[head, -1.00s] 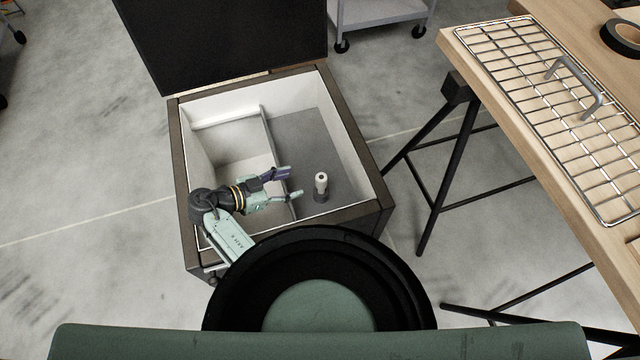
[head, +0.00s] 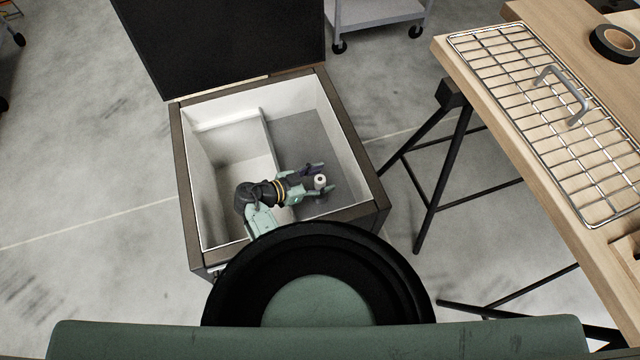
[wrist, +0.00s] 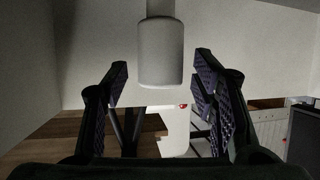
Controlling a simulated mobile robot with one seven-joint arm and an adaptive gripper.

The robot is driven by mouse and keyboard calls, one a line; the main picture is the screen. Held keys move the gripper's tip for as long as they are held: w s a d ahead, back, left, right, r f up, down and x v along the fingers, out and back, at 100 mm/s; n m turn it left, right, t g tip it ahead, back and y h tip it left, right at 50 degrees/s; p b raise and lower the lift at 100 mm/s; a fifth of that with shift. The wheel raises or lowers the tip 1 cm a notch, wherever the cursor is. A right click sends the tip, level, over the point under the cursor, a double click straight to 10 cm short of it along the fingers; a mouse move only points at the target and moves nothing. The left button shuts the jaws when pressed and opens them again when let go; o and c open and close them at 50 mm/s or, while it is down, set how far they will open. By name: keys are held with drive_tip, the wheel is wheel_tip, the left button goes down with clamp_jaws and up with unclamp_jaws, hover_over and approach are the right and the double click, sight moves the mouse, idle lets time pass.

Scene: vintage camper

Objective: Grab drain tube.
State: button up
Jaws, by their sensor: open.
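The drain tube (head: 320,180) is a short, pale upright cylinder inside the open box, over its grey right-hand part. My gripper (head: 326,177) has reached into the box from the left, with one finger on each side of the tube. In the wrist view the tube (wrist: 160,55) shows as a whitish cylinder between the two dark, ridged fingers (wrist: 161,78), with a visible gap on both sides. The jaws are open and do not appear to touch it. The tube's lower part is hidden by the gripper in the head view.
The box (head: 360,213) has dark rims and white inner walls close around my arm. Its dark lid (head: 220,45) stands raised at the back. A wooden trestle table (head: 475,85) with a wire rack (head: 540,120) and black tape roll (head: 615,44) stands at right.

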drive_tip(key=shift+c, duration=0.4)
clamp_jaws()
